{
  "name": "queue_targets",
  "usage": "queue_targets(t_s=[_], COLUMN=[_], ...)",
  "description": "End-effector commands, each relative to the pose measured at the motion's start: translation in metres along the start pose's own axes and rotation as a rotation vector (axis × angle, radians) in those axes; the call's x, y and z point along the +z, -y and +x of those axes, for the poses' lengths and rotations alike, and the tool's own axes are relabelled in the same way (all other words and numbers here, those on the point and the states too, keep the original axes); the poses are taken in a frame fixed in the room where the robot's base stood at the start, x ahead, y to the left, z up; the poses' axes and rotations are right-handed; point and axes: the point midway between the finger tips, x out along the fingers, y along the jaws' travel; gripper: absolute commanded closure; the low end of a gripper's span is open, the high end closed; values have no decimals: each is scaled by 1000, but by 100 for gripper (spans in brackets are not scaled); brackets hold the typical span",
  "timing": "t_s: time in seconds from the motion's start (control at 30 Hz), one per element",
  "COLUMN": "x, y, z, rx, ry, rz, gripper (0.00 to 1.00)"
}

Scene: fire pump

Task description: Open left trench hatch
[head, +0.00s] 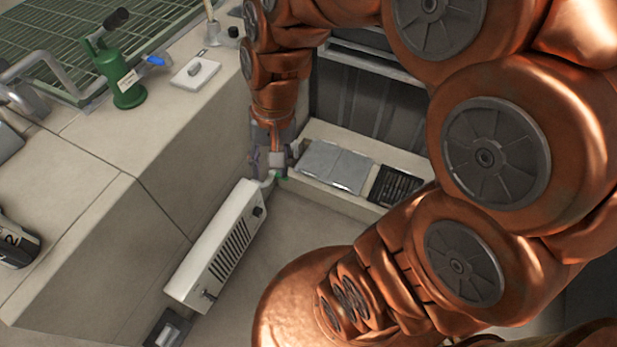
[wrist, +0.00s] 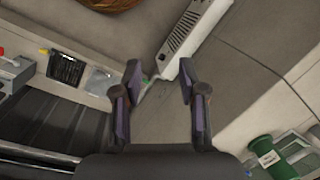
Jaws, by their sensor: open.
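Two flat grey metal plates lie side by side on a low pale ledge in the head view. The left plate (head: 318,158) looks like the left trench hatch and lies flat; the right plate (head: 349,171) adjoins it. My gripper (head: 271,170) is just left of the left plate, near the ledge's end. In the wrist view my gripper (wrist: 160,78) has its fingers apart with nothing clearly held between them. A grey plate (wrist: 101,82) shows left of the fingers there; the left finger may hide part of the plates. I cannot tell whether the gripper touches anything.
A black grating (head: 395,187) lies right of the plates. A long white louvred unit (head: 222,248) stands below my gripper. A green hand pump (head: 123,83) and a small white plate (head: 195,72) sit on the upper left ledge. My arm covers much of the right side.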

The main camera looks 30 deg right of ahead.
Motion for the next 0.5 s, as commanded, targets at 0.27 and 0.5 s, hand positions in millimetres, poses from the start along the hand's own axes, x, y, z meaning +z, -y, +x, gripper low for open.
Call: queue_targets(t_s=[0.27, 0.5], x=[-99, -187], y=[18, 12], z=[86, 157], rx=[-139, -251], ry=[-24, -42], rz=[318, 624], gripper=[59, 59])
